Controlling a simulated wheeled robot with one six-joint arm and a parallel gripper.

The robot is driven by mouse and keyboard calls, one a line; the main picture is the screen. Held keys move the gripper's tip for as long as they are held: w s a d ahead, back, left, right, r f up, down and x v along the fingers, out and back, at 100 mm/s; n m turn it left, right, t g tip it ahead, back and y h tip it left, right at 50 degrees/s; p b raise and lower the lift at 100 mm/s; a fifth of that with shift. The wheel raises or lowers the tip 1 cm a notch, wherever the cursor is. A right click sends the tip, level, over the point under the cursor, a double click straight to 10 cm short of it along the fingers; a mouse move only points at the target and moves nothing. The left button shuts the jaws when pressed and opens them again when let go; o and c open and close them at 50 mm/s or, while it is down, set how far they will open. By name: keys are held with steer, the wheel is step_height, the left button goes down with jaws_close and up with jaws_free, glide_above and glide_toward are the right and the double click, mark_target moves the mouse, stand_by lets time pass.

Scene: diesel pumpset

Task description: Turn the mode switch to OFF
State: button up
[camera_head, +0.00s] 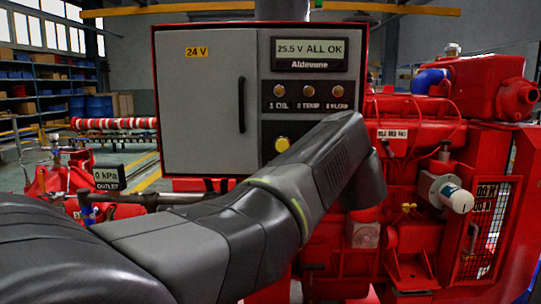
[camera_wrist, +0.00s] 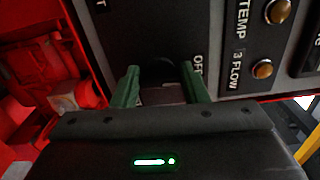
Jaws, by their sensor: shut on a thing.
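The mode switch (camera_wrist: 163,96) shows in the wrist view as a dark knob with a greyish edge, low on the black control panel. My gripper (camera_wrist: 160,72) is shut on it, with one green finger on each side. The word OFF is printed on the panel just beyond the right finger. Which way the switch points is hard to tell, as the fingers and gripper body cover much of it. In the head view my wrist hides the switch and my fingers.
The control box (camera_head: 210,104) has a display (camera_head: 309,54) reading 25.5 V ALL OK, several amber lamps and a yellow button (camera_head: 282,144). The red engine (camera_head: 420,130) stands right of it, with a white cylindrical part (camera_head: 459,198). An outlet gauge (camera_head: 108,178) reads 0 kPa at left.

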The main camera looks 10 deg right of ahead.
stand_by(0.4)
steer(key=o, duration=1)
steer(key=shift+s, duration=0.1)
steer(key=v, duration=1.3)
steer(key=shift+s+a, duration=0.2)
steer(key=shift+s, duration=0.1)
